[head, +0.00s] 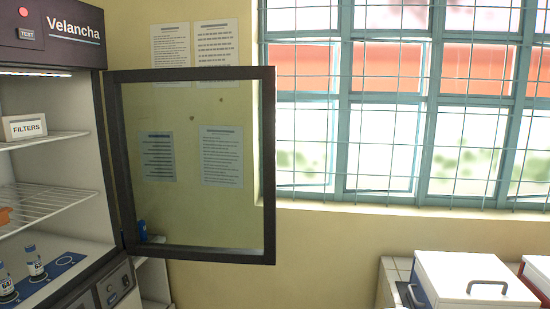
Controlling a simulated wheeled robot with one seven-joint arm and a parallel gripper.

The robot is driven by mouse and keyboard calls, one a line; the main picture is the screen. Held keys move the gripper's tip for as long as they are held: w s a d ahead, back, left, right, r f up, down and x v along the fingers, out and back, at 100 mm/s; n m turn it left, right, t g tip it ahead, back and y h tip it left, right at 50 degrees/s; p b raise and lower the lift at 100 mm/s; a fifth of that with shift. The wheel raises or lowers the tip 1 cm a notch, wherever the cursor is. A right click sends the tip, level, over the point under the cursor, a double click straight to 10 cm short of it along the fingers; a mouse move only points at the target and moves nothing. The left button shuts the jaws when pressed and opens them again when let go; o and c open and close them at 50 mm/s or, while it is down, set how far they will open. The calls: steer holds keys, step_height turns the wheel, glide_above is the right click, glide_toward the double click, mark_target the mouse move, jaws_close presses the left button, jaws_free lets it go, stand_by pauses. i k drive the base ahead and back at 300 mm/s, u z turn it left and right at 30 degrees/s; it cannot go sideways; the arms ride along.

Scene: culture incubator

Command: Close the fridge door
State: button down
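The fridge (75,150) is a dark cabinet marked Velancha at the left of the head view, with a lit white interior. Its door (268,165) is a dark frame around a clear glass pane. The door stands wide open, swung out to the right from the hinge side near the cabinet's right edge. I see no separate handle on it. My gripper is not in the head view.
Inside the fridge are a FILTERS box (24,127), a wire shelf (45,203) and small vials (35,262) on the bottom. A white lidded box (475,279) stands at the lower right, below a barred window (400,110). Papers hang on the wall behind the door.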

mark_target(156, 149)
steer(key=z, duration=0.05)
steer(key=i, duration=1.1)
steer(key=u, duration=1.65)
